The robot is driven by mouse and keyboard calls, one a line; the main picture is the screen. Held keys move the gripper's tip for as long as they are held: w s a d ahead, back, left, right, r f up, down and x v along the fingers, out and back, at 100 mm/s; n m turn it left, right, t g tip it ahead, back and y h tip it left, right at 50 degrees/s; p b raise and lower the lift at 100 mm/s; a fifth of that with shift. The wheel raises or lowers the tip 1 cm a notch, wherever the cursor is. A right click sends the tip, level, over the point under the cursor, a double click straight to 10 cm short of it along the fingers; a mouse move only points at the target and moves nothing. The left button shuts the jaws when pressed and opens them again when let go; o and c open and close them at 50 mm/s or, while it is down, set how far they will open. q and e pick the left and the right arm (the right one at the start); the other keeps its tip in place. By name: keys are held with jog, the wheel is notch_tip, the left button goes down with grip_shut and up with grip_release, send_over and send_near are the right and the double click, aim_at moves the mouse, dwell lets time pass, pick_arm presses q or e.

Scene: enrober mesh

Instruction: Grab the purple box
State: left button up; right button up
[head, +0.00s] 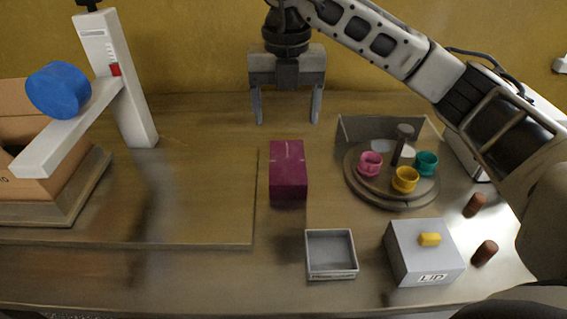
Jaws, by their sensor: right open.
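The purple box (288,170) stands on the wooden table, a little right of the middle of the head view. It is upright, with a light line across its top. My right gripper (288,120) hangs at the back of the table, pointing down, beyond the box in the picture. Its two fingers are spread wide with nothing between them. It is apart from the box. My left gripper is not in the head view.
A turntable (391,200) with pink, yellow and teal cups stands right of the box. A small grey tray (331,276) and a grey box labelled LID (424,262) are in front. A white stand (127,110) with a blue disc (58,90) and a cardboard box (25,190) are left.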

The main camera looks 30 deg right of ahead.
aim_at(287, 160)
notch_tip(287, 160, down, 12)
jog(key=shift+d+r+p, duration=0.1)
jog(key=shift+d+p, duration=0.05)
jog(key=shift+p, duration=0.5)
jog(key=c, duration=0.9)
